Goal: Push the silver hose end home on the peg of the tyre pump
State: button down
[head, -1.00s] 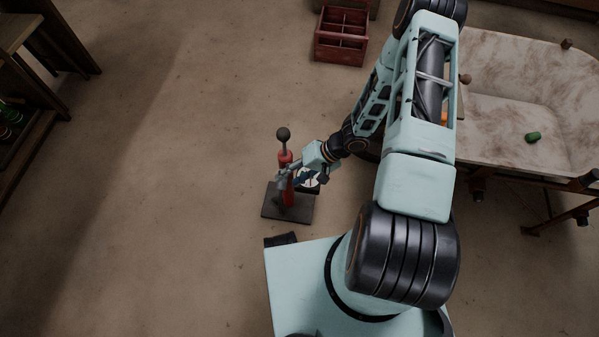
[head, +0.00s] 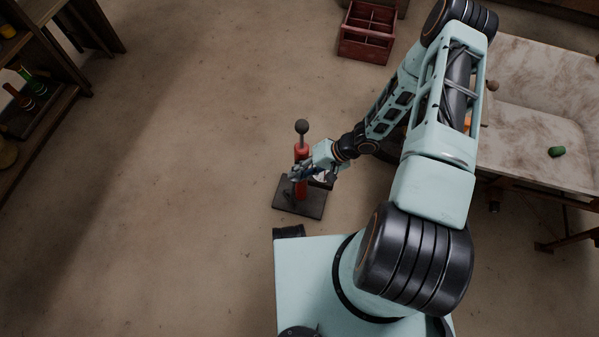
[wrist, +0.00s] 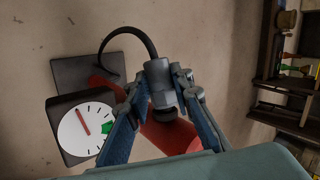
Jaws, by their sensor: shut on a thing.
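The silver hose end (wrist: 160,84) is a grey collared fitting at the end of a curved black hose (wrist: 143,40). My gripper (wrist: 159,90) is shut on it, with a finger on each side. The tyre pump (head: 301,158) stands upright, with a red barrel and a dark ball handle on top. In the wrist view the red barrel (wrist: 168,136) lies behind and below the hose end. In the head view my gripper (head: 301,173) is in front of the barrel and hides the hose end. I cannot make out the peg in either view.
The pump stands on a dark base plate (head: 298,204), near my base. A white dial (wrist: 86,129) with a red needle and a green patch is beside the barrel. A red crate (head: 366,38), a worn table (head: 545,90) and a shelf (head: 45,105) stand farther off. The floor left is clear.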

jog(key=shift+w+y, duration=0.1)
jog(key=shift+y, duration=0.3)
jog(key=shift+g+y+b, duration=0.4)
jog(key=shift+b, duration=0.1)
jog(key=shift+d+m+g+y+b, duration=0.1)
jog(key=shift+m+g+y+b, duration=0.3)
jog(key=shift+y+b, duration=0.55)
jog(key=shift+r+b, duration=0.15)
jog(key=shift+b, duration=0.4)
jog(key=c, duration=1.6)
grip_release()
jog(key=shift+d, duration=0.1)
jog(key=v, duration=0.7)
jog(key=shift+w+d+r, duration=0.1)
jog(key=shift+d+r, duration=0.05)
jog(key=shift+d, duration=0.05)
